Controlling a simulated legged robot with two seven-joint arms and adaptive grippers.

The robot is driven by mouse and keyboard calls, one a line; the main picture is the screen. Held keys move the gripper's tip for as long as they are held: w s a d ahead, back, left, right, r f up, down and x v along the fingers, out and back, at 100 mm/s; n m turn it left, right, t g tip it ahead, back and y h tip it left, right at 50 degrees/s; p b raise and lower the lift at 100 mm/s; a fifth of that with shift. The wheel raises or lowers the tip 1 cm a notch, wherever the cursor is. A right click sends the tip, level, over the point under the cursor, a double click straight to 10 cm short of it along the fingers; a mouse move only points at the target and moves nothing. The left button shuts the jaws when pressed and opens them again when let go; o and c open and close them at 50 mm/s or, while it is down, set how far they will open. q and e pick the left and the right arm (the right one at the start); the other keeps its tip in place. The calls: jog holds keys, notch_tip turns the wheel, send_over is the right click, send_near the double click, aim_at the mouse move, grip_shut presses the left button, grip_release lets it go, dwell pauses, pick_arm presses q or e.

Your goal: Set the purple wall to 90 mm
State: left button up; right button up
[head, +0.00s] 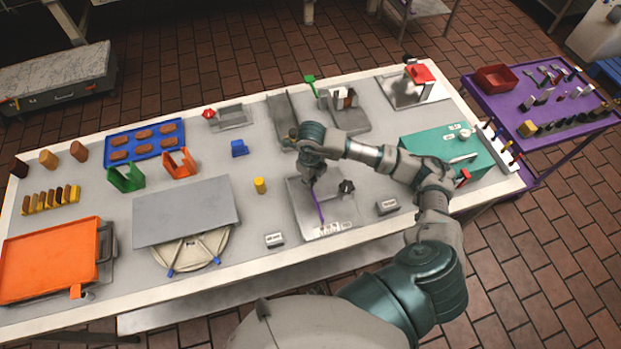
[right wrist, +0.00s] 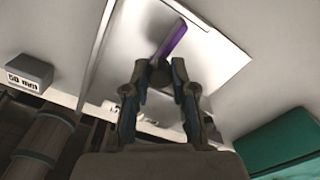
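The purple wall (head: 319,207) is a thin upright strip on a grey metal tray (head: 337,213) near the table's front middle. It also shows in the right wrist view (right wrist: 172,39), beyond my fingertips. My right gripper (head: 309,180) points down at the wall's far end. In the right wrist view my right gripper (right wrist: 160,70) has its fingertips apart with a dark round piece between them; whether they press on it is unclear. A black knob (head: 346,187) is at the tray's right side. A scale label (head: 333,229) lies on the tray's front edge, too small to read. My left gripper is out of view.
A block marked 50 mm (right wrist: 29,74) stands left of the tray; another labelled block (head: 387,206) stands right. A yellow cylinder (head: 260,185) and a grey plate (head: 185,212) are farther left. A teal board (head: 448,149) lies to the right.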

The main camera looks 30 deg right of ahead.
grip_shut()
jog(key=shift+s+d+b, duration=0.2)
jog(key=shift+d+b, duration=0.05)
jog(key=shift+d, duration=0.5)
jog(key=shift+s+d+b, duration=0.15)
jog(key=shift+d+b, duration=0.1)
jog(key=shift+d, duration=0.45)
jog(key=o, duration=0.7)
grip_release()
notch_tip(320, 180, up, 12)
jog(key=shift+w+f, duration=0.1)
